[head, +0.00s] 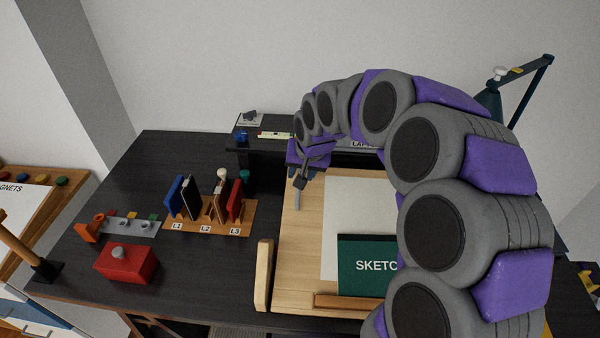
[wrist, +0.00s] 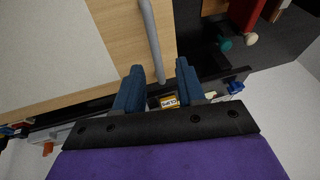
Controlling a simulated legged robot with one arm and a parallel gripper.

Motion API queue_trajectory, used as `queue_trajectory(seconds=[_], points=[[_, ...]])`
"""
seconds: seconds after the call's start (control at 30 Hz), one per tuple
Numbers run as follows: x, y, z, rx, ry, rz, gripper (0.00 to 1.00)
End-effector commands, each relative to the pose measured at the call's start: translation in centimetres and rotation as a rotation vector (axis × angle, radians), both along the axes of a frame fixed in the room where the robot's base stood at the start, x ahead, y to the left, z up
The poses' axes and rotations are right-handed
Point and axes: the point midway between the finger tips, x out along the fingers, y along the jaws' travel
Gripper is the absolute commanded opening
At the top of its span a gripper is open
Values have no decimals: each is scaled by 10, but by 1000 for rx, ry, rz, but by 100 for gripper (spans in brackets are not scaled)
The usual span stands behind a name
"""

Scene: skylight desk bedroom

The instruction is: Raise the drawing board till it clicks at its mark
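The drawing board (head: 288,235) is a pale wooden panel on the desk, with a white sheet (head: 350,210) and a green sketch book (head: 362,262) on it. A slim grey rod (head: 297,199) lies along the board's left side near its far end; it also shows in the wrist view (wrist: 150,40). My gripper (head: 301,180) is over the far left corner of the board. In the wrist view its two blue fingers (wrist: 158,80) are apart, with the rod's end between them and gaps on both sides. My arm hides the board's right part. I cannot make out a mark.
A wooden upright (head: 264,275) stands at the board's near left. Left are a rack (head: 210,217) with coloured books, a red box (head: 127,264) and a grey hook strip (head: 125,224). A black shelf (head: 262,130) runs behind. A blue lamp (head: 525,78) stands at right.

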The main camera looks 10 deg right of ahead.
Motion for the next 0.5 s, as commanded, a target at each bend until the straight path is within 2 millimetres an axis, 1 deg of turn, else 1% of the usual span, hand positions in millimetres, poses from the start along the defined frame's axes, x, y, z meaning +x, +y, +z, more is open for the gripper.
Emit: queue_trajectory(seconds=[0.03,0.4,0.5], points=[[-3,-1,12,1,-5,-1,39],[-32,-8,89,0,-6,-2,39],[-38,-9,108,1,-7,-2,39]])
